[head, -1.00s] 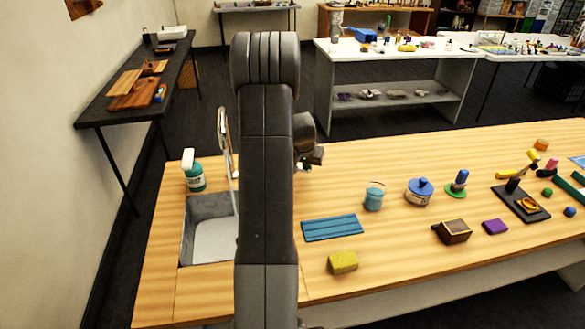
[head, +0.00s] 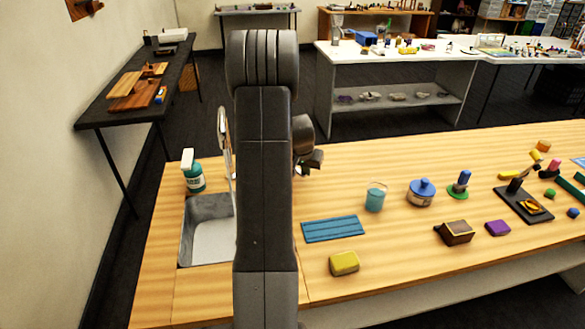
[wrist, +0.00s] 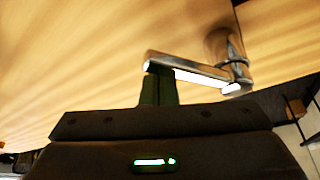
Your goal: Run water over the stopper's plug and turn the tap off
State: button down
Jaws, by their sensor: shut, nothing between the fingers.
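The sink (head: 186,235) is set into the left end of the wooden counter. The chrome tap (head: 222,128) stands behind it, partly hidden by my arm; I cannot tell whether water runs. In the wrist view the tap's metal post and bar (wrist: 190,70) are close to my gripper (wrist: 158,72). My gripper is shut and empty, its fingertips at the bar's end; I cannot tell whether they touch. In the head view my arm hides the fingers. A blue-handled piece with a green base (head: 459,185), possibly the stopper, stands upright on the counter, well right of my arm.
A spray bottle (head: 194,174) stands behind the sink. A blue mat (head: 332,229), yellow sponge (head: 344,263), teal glass (head: 375,198), blue-lidded jar (head: 420,193), brown box (head: 455,233) and purple block (head: 498,228) lie to the right. The counter's front middle is mostly clear.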

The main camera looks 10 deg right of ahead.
aim_at(300, 173)
jog(key=shift+s+a, duration=0.1)
jog(key=shift+s+a+f+b, duration=0.1)
jog(key=shift+s+a+b, duration=0.15)
jog(key=shift+b, duration=0.3)
jog(key=shift+s+a, duration=0.15)
jog(key=shift+s, duration=0.1)
jog(key=shift+s+a+b, duration=0.45)
jog(key=shift+a+b, duration=0.2)
jog(key=shift+b, duration=0.1)
jog(key=shift+s+a+b, duration=0.35)
jog(key=shift+a+b, duration=0.2)
jog(key=shift+b, duration=0.1)
